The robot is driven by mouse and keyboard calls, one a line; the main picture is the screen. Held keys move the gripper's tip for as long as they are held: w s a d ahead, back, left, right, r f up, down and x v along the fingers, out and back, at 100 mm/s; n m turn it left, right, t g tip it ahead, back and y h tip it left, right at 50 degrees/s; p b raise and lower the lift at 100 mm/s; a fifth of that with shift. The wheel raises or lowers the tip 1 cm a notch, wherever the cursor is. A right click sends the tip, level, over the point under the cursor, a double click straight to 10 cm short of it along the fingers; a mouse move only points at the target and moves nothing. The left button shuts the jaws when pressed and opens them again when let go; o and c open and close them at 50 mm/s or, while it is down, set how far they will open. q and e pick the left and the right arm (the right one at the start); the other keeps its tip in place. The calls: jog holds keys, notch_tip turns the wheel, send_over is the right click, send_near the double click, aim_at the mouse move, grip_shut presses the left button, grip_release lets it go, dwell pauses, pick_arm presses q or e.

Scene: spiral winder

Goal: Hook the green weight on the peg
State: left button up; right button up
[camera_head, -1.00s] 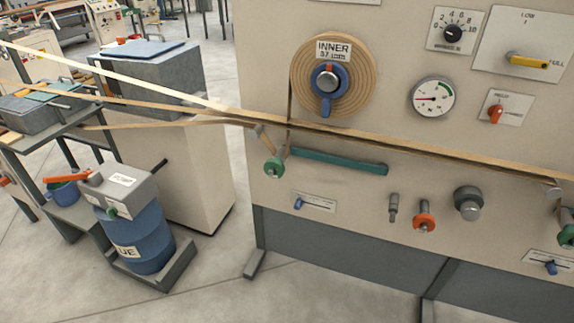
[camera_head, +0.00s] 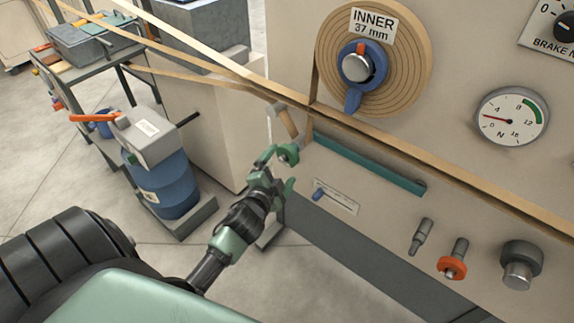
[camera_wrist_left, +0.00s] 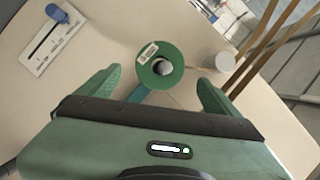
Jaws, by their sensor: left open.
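The green weight (camera_head: 289,153) hangs on the tension arm at the left of the machine panel. In the left wrist view it is a green disc with a label and a grey round centre (camera_wrist_left: 154,50). My left gripper (camera_head: 278,172) is open close to the weight, and one finger overlaps it in the head view. In the left wrist view the weight lies ahead of and between the spread fingers of the gripper (camera_wrist_left: 156,92), with no clear contact. A bare grey peg (camera_head: 421,237) sticks out of the panel, left of a peg with an orange disc (camera_head: 453,264). My right gripper is not in view.
A teal bar (camera_head: 370,165) runs along the panel right of the weight. A slider with a blue knob (camera_head: 319,194) is below it. Paper strips (camera_head: 420,155) cross above. A blue drum (camera_head: 166,185) stands at left on the floor.

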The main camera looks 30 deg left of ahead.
aim_at(288, 157)
pick_arm(q)
jog(key=x, duration=0.6)
jog(key=shift+w+f, duration=0.1)
jog(key=shift+w, duration=0.15)
jog(key=c, duration=1.6)
jog(key=o, duration=0.6)
grip_shut()
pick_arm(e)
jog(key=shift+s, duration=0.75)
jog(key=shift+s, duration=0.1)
